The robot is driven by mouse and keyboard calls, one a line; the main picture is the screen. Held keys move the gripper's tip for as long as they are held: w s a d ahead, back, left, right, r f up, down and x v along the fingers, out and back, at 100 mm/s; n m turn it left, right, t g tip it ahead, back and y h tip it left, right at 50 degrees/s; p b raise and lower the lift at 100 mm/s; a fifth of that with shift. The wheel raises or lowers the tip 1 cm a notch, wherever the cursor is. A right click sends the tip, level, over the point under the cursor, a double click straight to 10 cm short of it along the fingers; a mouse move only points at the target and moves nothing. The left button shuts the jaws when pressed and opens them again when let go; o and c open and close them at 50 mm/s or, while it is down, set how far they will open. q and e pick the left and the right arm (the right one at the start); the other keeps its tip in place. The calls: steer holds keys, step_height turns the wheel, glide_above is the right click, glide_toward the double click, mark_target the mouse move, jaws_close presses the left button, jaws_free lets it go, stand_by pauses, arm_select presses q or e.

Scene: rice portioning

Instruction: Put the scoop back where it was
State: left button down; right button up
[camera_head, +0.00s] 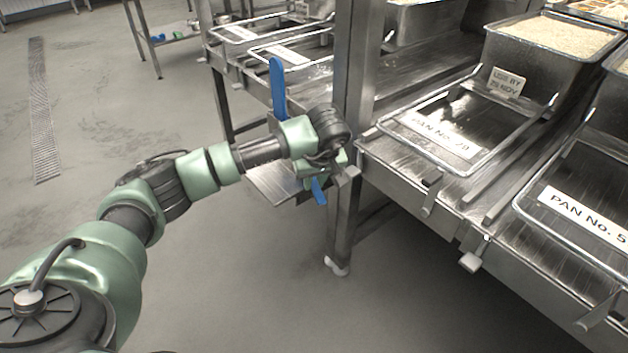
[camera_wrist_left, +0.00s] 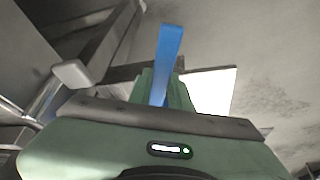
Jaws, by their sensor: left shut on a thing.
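The scoop shows as a long blue handle (camera_head: 279,92) that stands tilted by the metal post, with its lower blue end below my gripper. It also shows in the left wrist view (camera_wrist_left: 166,55), rising from between the fingers. My left gripper (camera_head: 314,172) is shut on the scoop, in front of the post and left of the steel counter. The middle of the scoop is hidden by my wrist. A flat metal plate (camera_head: 268,184) shows just left of the gripper; I cannot tell whether it belongs to the scoop or to a holder. My right gripper is out of view.
The metal post (camera_head: 358,75) stands close to my left wrist. The steel counter at the right bears labelled wire frames, "PAN No. 20" (camera_head: 437,136) and "PAN No. 5" (camera_head: 583,216). A rice-filled pan (camera_head: 505,65) stands behind. The floor at the left is clear.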

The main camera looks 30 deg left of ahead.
arm_select(q)
steer(key=c, duration=1.3)
jaws_free()
steer(key=shift+f, duration=0.1)
